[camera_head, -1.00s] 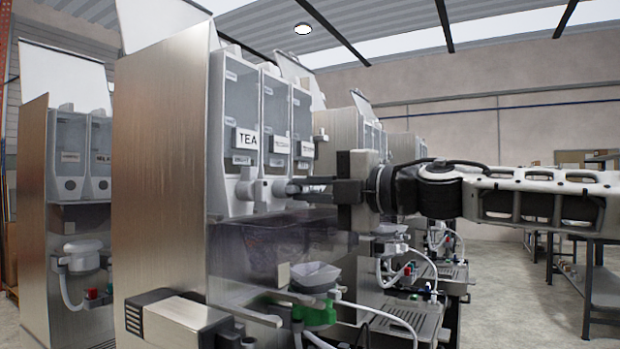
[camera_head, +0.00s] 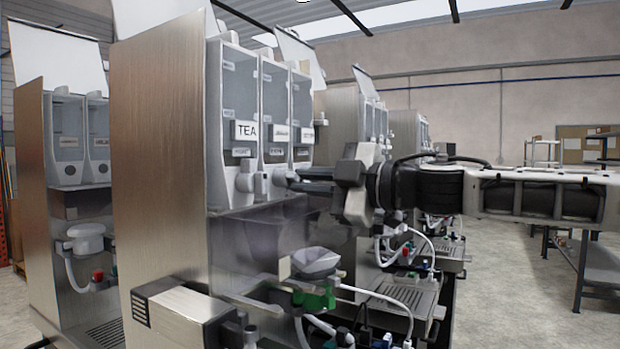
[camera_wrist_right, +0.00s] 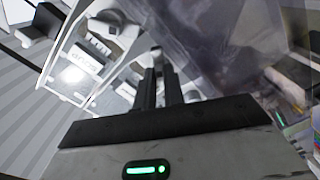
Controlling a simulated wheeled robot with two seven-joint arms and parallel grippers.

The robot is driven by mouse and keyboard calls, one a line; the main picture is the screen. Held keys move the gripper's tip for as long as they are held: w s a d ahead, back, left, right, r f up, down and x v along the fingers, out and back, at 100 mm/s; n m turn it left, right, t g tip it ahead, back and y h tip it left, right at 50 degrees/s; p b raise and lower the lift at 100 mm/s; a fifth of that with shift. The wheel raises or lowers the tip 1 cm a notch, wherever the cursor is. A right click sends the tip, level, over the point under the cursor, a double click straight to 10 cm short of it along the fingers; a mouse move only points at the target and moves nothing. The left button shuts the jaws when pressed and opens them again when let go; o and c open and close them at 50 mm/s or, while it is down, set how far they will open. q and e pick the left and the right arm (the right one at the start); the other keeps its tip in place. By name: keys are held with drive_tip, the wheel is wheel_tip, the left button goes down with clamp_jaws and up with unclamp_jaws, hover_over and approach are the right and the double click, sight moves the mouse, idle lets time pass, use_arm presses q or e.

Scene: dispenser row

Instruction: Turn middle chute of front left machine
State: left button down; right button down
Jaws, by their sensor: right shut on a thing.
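The front left machine (camera_head: 158,170) is a tall steel cabinet with three clear canisters side by side; the left one is labelled TEA. White chutes stick out at the canisters' bottoms. The TEA chute (camera_head: 245,180) is free. My right gripper (camera_head: 297,181) reaches in from the right, its palm tilted, with its fingers shut on the middle chute (camera_head: 281,177). In the right wrist view the two dark fingers (camera_wrist_right: 157,70) are close together at a small pale chute part (camera_wrist_right: 156,51); the fingers hide some of it. My left gripper is not in view.
Below the chutes sits a white funnel bowl (camera_head: 316,262) over a green part. Another machine (camera_head: 75,215) stands at the left, and more stand behind my right gripper. A grey shelf table (camera_head: 597,275) is at the right. Open floor lies between.

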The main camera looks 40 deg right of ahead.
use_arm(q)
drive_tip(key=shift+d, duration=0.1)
use_arm(e)
drive_tip(key=c, duration=1.5)
unclamp_jaws()
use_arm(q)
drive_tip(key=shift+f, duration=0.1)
